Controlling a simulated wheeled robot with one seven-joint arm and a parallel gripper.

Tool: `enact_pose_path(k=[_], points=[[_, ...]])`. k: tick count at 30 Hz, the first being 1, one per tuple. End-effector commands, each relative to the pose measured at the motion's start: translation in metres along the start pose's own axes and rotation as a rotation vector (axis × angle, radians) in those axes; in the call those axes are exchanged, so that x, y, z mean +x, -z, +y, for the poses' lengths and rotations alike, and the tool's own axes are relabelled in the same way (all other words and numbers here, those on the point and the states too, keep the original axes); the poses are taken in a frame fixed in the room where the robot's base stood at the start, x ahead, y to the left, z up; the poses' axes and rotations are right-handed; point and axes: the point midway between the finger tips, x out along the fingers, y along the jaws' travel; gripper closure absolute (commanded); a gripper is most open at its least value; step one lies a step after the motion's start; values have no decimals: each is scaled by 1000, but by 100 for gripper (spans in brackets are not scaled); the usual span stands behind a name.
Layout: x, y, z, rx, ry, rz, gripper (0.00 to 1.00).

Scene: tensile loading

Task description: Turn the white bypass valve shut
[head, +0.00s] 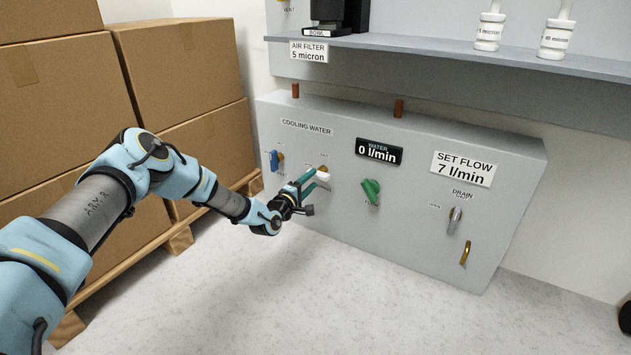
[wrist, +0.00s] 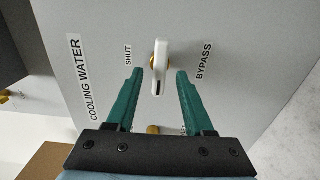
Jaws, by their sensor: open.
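The white bypass valve handle (wrist: 161,70) is on the grey cooling water panel, with a brass stem behind it. It also shows in the head view (head: 323,175), partly hidden by my gripper. In the wrist view the handle runs up and down, between the SHUT label (wrist: 128,55) on the left and the BYPASS label (wrist: 204,62) on the right. My gripper (wrist: 159,74) is open, its teal fingers on either side of the handle, with a gap visible on both sides. My gripper (head: 309,181) reaches the panel from the left in the head view.
A blue valve (head: 274,161) is left of my gripper, a green valve (head: 371,191) right. Further right are a drain valve (head: 454,220) and a brass spout (head: 465,253). The water display (head: 379,151) reads 0 l/min; a sign (head: 462,168) says SET FLOW 7 l/min. Stacked boxes (head: 184,65) stand left.

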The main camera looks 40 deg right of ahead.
Motion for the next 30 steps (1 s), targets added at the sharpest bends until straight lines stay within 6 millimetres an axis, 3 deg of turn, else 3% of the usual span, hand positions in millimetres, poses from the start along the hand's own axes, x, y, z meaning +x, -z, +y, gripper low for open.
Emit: enact_pose_path(k=[7, 19, 30], points=[[34, 0, -2, 1, -1, 0, 48], [41, 0, 0, 0, 1, 0, 48], [41, 0, 0, 0, 1, 0, 89]])
